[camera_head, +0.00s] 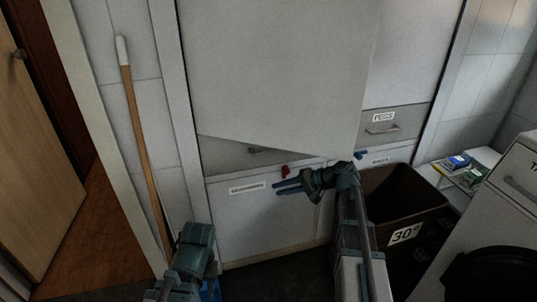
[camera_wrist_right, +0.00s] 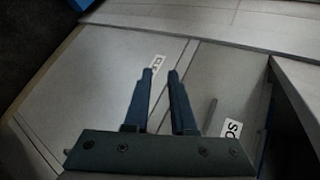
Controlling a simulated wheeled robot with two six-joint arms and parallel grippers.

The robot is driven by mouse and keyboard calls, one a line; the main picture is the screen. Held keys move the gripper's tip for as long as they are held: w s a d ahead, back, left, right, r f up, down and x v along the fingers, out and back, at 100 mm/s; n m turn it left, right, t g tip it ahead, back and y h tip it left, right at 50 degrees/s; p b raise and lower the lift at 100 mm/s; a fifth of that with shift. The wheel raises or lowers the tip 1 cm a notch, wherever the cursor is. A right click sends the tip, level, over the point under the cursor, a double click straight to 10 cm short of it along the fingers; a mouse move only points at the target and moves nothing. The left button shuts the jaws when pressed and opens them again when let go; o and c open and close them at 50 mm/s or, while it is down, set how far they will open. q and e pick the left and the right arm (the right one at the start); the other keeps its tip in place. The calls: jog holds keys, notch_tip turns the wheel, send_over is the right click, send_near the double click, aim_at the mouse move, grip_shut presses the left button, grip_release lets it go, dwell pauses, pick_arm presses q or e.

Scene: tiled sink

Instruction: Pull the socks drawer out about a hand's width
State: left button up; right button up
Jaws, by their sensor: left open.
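The socks drawer (camera_head: 232,154) is a grey front under the swung-out white cupboard door. Its handle (camera_head: 262,150) shows in the head view, but the door hides its label. In the right wrist view, a label beginning "SO" (camera_wrist_right: 232,130) sits beside the grey handle (camera_wrist_right: 211,112). The drawer looks closed. My right gripper (camera_head: 277,188) is open and empty, pointing left in front of the lower panel, below and apart from the handle. Its fingers (camera_wrist_right: 160,72) show a gap between them. My left gripper (camera_head: 210,290) is low at the bottom edge, mostly hidden by its arm.
The open white door (camera_head: 285,75) overhangs the drawer. A labelled lower panel (camera_head: 280,215) with a red knob (camera_head: 285,171) is below. Another grey drawer (camera_head: 408,122) is at right. A brown bin (camera_head: 400,195) stands by my right arm; a wooden pole (camera_head: 140,140) leans left.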

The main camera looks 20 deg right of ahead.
aim_at(271, 151)
jog(key=w+d+r+m+t+y, duration=0.25)
jog(key=w+d+r+t, duration=0.2)
jog(key=d+r, duration=0.45)
jog(key=shift+m, duration=0.35)
jog(key=x, duration=0.4)
jog(key=f+b+x, duration=0.1)
jog(key=x, duration=0.4)
jog(key=b+x, duration=0.1)
jog(key=x, duration=0.3)
jog(key=shift+w+d+f, duration=0.2)
jog(key=shift+w+f, duration=0.1)
grip_shut()
dwell(0.4)
